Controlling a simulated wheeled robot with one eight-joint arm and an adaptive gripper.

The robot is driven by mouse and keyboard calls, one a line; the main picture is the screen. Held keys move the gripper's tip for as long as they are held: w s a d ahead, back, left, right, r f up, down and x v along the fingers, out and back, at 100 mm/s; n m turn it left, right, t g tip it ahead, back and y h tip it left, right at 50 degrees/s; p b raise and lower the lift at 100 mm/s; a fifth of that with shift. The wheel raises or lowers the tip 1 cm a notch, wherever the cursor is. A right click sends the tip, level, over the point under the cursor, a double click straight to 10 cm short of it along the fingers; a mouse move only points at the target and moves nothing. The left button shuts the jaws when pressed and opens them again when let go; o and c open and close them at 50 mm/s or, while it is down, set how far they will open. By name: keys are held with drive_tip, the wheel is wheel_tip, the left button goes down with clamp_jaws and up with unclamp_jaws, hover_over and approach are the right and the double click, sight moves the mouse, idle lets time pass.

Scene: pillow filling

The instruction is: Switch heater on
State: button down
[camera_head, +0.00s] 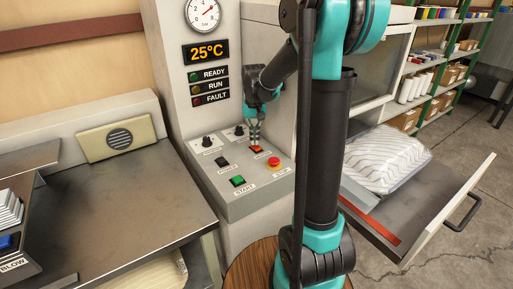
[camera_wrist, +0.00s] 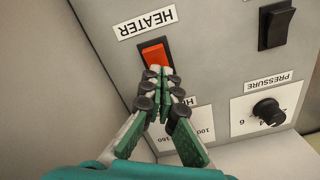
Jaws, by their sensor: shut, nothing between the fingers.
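The heater switch is a red-orange rocker in a dark frame. It shows in the wrist view (camera_wrist: 155,54) beside its HEATER label (camera_wrist: 147,22), and in the head view (camera_head: 257,149) on the sloped control panel (camera_head: 215,200). My gripper (camera_wrist: 160,72) is shut and empty, its fingertips together at the edge of the rocker. They overlap its lower end in the wrist view; I cannot tell whether they touch it. In the head view my gripper (camera_head: 255,141) points down just above the switch.
Near the switch are a red stop button (camera_head: 274,162), a green start button (camera_head: 238,181), a black power switch (camera_head: 222,162) and two dials, one a pressure dial (camera_wrist: 268,111). A wrapped striped pillow (camera_head: 385,158) lies on an open drawer at right. A metal table (camera_head: 130,205) stands left.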

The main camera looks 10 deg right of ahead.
sight(255, 146)
wheel_tip(255, 146, up, 6)
drive_tip(key=shift+r, duration=0.15)
idle(0.6)
